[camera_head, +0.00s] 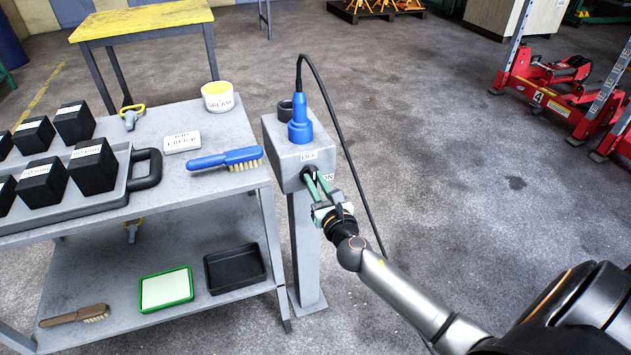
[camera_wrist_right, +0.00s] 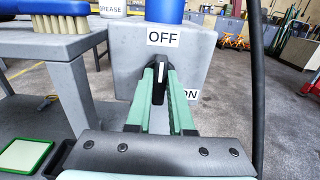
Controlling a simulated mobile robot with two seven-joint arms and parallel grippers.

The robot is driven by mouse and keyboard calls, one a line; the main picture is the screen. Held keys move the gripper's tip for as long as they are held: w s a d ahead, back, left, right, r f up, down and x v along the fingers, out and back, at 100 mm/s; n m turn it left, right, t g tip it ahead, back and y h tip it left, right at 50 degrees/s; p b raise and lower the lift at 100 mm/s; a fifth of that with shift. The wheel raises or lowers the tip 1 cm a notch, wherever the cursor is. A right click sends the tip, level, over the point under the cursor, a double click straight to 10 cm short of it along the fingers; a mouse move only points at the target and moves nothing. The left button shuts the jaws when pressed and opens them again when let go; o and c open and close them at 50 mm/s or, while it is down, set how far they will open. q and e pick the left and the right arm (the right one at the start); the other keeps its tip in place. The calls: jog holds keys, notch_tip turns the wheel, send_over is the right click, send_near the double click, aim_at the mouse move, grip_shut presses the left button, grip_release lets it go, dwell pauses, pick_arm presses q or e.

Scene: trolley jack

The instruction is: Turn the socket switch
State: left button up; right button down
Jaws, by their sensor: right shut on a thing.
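The socket switch (camera_wrist_right: 159,80) is a black knob with a white line on the front of a grey socket box (camera_head: 278,140). In the right wrist view its white line points up toward the OFF label (camera_wrist_right: 164,37); the ON label (camera_wrist_right: 190,94) is at its lower right. My right gripper (camera_head: 314,178) has its green fingers shut on the knob; they also show in the right wrist view (camera_wrist_right: 160,85), one on each side of it. A blue plug (camera_head: 299,122) with a black cable stands upright in the top of the box. My left gripper is not in view.
A grey trolley (camera_head: 225,133) stands left of the box, bearing a blue brush (camera_head: 225,159), a grease tub (camera_head: 217,97) and black blocks. The black cable (camera_head: 350,160) hangs right of the box, close to my right gripper. Floor to the right is clear; red jacks (camera_head: 560,100) stand farther back.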

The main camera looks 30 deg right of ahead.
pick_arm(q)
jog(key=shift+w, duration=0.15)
pick_arm(e)
jog(key=shift+m, duration=0.3)
jog(key=m, duration=0.2)
jog(key=shift+d+m+b, duration=0.1)
jog(key=shift+m+b, duration=0.2)
jog(key=shift+m, duration=0.1)
jog(key=m, duration=0.3)
jog(key=shift+d+f+m+b, duration=0.1)
jog(key=shift+d+m+b, duration=0.05)
jog(key=shift+m+b, duration=0.15)
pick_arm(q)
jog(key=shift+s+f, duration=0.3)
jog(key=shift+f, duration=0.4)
pick_arm(e)
jog(key=shift+s+d+f+m, duration=0.1)
jog(key=shift+f+m, duration=0.1)
jog(key=shift+m, duration=2.6)
jog(key=shift+d+f+m, duration=0.1)
jog(key=shift+f+m, duration=0.05)
jog(key=shift+m, duration=2.65)
